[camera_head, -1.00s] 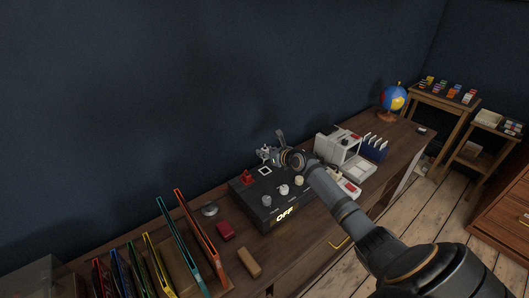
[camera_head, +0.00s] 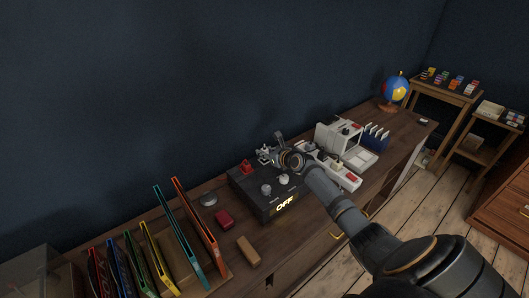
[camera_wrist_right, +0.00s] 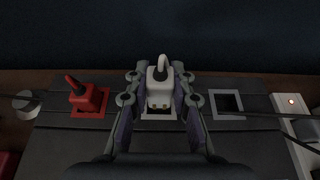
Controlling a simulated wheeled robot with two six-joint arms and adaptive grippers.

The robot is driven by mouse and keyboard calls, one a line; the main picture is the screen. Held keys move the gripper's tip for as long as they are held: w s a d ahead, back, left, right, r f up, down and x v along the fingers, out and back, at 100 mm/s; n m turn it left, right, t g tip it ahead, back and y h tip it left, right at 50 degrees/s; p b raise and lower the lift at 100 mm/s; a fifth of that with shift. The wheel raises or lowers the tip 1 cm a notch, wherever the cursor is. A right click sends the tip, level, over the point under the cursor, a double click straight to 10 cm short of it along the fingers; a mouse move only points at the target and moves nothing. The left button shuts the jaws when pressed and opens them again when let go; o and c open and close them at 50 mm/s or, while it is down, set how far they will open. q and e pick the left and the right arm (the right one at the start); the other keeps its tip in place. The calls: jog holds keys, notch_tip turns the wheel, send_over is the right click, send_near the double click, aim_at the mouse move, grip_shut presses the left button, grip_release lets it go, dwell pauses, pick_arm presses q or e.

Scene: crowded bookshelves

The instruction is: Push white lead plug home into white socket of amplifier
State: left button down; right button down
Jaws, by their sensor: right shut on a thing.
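The black amplifier (camera_head: 276,205) sits on the desk, its front display reading OFF. My right gripper (camera_head: 266,157) is over its top at the back. In the right wrist view the gripper (camera_wrist_right: 160,98) is shut on the white lead plug (camera_wrist_right: 160,90), a finger on each side. The plug stands upright over the white socket (camera_wrist_right: 158,117), whose near edge shows below it. How deep the plug sits is hidden. A red plug (camera_wrist_right: 88,97) stands in the red-framed socket to the left. An empty grey-framed socket (camera_wrist_right: 227,104) is to the right. My left gripper is not in view.
A white device (camera_head: 338,135) and a white strip with a red switch (camera_head: 347,181) stand right of the amplifier. A red block (camera_head: 225,219), a tan block (camera_head: 248,251) and upright coloured frames (camera_head: 165,240) are left. Dark cables cross the amplifier top.

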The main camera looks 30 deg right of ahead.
jog(key=shift+r, duration=0.1)
dwell(0.3)
jog(key=shift+p, duration=0.4)
dwell(0.4)
jog(key=shift+p, duration=0.35)
dwell(0.4)
jog(key=shift+p, duration=0.35)
jog(key=shift+f+b, duration=0.85)
jog(key=shift+f, duration=0.5)
